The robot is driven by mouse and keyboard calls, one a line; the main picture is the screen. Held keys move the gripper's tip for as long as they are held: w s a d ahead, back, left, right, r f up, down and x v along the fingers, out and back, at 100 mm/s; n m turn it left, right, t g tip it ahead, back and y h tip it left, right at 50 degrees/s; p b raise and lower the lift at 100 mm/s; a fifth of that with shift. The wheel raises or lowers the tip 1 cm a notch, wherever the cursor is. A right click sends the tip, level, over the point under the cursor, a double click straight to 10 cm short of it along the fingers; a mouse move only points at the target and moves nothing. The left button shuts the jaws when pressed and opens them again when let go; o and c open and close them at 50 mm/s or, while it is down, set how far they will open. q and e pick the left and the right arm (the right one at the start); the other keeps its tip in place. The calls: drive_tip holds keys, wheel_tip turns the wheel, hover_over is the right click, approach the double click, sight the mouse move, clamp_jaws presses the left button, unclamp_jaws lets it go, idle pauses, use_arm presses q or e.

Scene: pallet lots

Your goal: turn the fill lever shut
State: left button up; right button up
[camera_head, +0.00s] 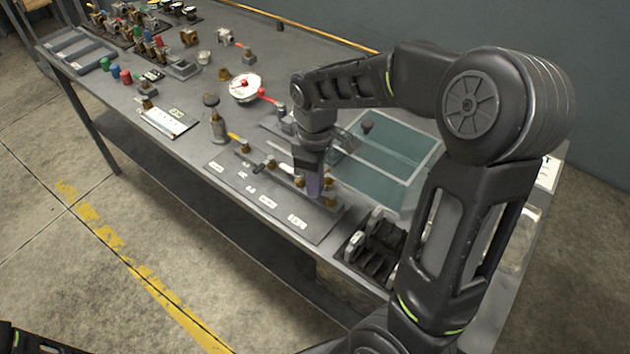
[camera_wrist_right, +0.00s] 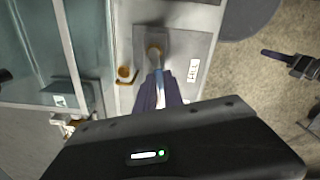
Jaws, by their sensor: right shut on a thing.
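The valve panel (camera_head: 262,212) lies along the front edge of the bench, with a row of small levers on brass fittings and white labels. My right gripper (camera_head: 314,186) reaches down onto the right end of this row. The fingers hide much of the lever. A dark part of my left arm (camera_head: 40,342) shows at bottom left.
A glass-topped tank (camera_head: 395,150) stands behind the panel. A round white gauge (camera_head: 245,88) and a dark-knobbed post (camera_head: 217,125) stand to the left. A black rack (camera_head: 375,245) sits right of the panel. Trays and coloured parts fill the far left end.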

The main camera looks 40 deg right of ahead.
clamp_jaws()
drive_tip(key=m, duration=0.2)
drive_tip(key=d+m, duration=0.1)
drive_tip(key=shift+w+m, duration=0.3)
drive_tip(key=shift+m, duration=0.1)
drive_tip(key=o, duration=0.6)
unclamp_jaws()
